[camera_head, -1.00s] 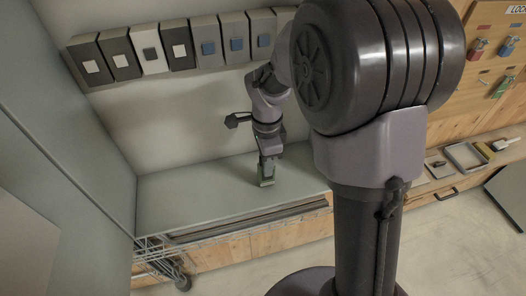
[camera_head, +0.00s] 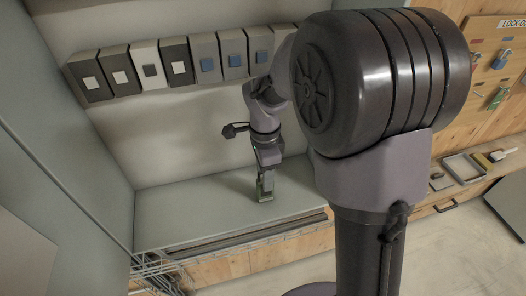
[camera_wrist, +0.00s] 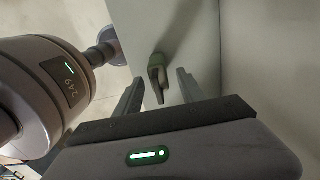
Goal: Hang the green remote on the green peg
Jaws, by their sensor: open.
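A green remote (camera_wrist: 157,68) shows in the wrist view between and beyond the fingertips of my gripper (camera_wrist: 159,80). The two fingers are spread apart, with a gap on both sides of the remote. In the head view my gripper (camera_head: 265,182) points down over the grey-green counter, with the small greenish remote (camera_head: 265,196) at its lower end. I cannot make out contact between the fingers and the remote. I cannot pick out the green peg with certainty in either view.
Several switch boxes (camera_head: 206,58) line the wall above the counter (camera_head: 170,205). A wooden lockout board (camera_head: 480,30) with a blue padlock (camera_head: 501,60) and a green item (camera_head: 496,98) hangs at the right. A grey tray (camera_head: 463,168) sits on the wooden ledge below it.

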